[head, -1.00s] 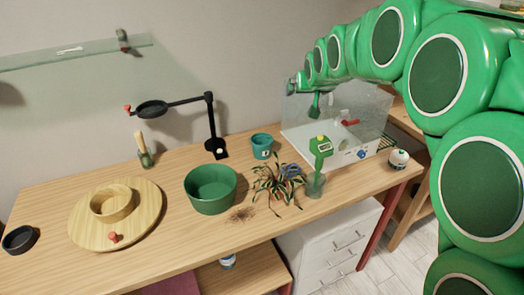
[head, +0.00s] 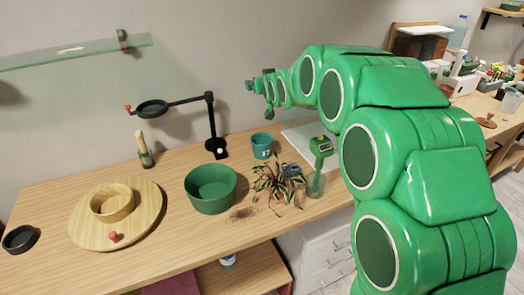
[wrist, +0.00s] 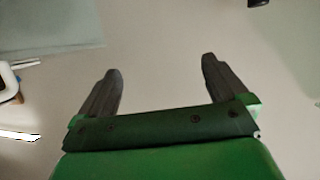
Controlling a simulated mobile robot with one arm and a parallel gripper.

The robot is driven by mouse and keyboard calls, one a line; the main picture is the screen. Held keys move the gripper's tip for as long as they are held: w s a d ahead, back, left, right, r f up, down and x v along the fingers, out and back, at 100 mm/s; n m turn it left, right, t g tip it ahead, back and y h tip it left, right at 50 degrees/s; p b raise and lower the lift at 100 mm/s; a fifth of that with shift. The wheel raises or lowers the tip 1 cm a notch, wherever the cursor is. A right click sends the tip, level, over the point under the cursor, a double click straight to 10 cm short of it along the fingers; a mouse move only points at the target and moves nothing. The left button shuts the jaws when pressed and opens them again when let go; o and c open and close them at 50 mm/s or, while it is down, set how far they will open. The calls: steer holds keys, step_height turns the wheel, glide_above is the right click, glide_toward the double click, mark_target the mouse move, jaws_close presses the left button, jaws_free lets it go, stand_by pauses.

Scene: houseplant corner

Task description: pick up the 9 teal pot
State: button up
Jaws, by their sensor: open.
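The small teal pot (head: 262,146) stands upright on the wooden table, behind the plant; a small light mark shows on its front, too small to read surely. My gripper (head: 256,83) is in the air above the pot, well apart from it, near the wall. In the wrist view my gripper (wrist: 161,80) has its two dark fingers spread wide, with only plain wall between them. The pot does not show in the wrist view.
A green tool in a glass (head: 318,168) is to the right.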

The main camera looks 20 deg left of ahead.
glide_toward(260, 138)
steer(key=w+a+r, duration=0.2)
steer(key=f, duration=0.1)
steer(key=w+f, duration=0.1)
steer(key=f, duration=0.1)
steer(key=shift+f, duration=0.25)
steer(key=shift+x, duration=1.1)
steer(key=shift+r, duration=0.1)
steer(key=c, duration=0.7)
